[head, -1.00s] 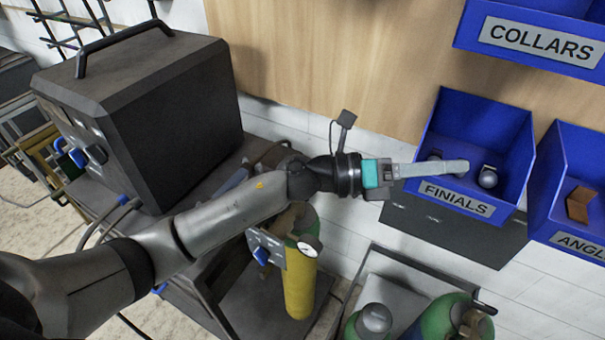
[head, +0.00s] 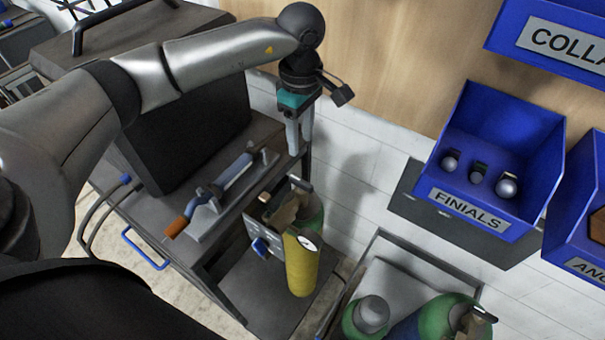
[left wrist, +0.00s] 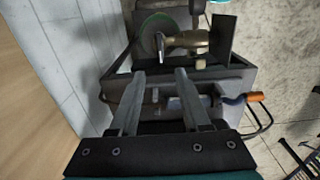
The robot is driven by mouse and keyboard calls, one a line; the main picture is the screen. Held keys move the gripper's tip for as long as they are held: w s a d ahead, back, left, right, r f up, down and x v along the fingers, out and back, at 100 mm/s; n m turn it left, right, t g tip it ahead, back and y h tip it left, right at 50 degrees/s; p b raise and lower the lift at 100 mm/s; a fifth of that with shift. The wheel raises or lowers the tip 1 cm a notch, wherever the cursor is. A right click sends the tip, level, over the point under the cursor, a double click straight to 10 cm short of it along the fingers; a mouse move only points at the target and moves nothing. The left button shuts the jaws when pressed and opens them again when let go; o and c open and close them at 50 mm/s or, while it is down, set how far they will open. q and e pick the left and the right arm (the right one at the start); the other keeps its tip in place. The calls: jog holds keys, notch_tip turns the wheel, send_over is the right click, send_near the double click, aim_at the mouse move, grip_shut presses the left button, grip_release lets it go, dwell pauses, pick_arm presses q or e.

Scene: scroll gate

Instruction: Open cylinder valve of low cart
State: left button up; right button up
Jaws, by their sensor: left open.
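My left gripper (head: 299,148) is open and empty, fingers pointing down, above the back corner of the dark cart (head: 225,255). Below it, on that cart's lower shelf, stands a yellow cylinder (head: 301,268) with a green shoulder, a gauge, and a black handle (head: 300,184) at its top. A panel with a blue knob (head: 260,247) sits beside it. A low tray-like cart (head: 405,258) at the bottom right holds green cylinders (head: 362,320); one has a brassy valve with a black handle (head: 485,313). In the left wrist view the open fingers (left wrist: 160,76) are below a brassy valve body (left wrist: 185,40).
A big dark box (head: 190,130) stands on the cart top beside a clamp-like tool (head: 225,185) with an orange handle. Blue wall bins (head: 495,150) hang at the right.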

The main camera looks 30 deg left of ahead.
aim_at(301, 181)
pick_arm(q)
notch_tip(301, 181, down, 14)
jog(key=shift+r+p, duration=0.25)
jog(key=shift+p, duration=0.4)
grip_shut()
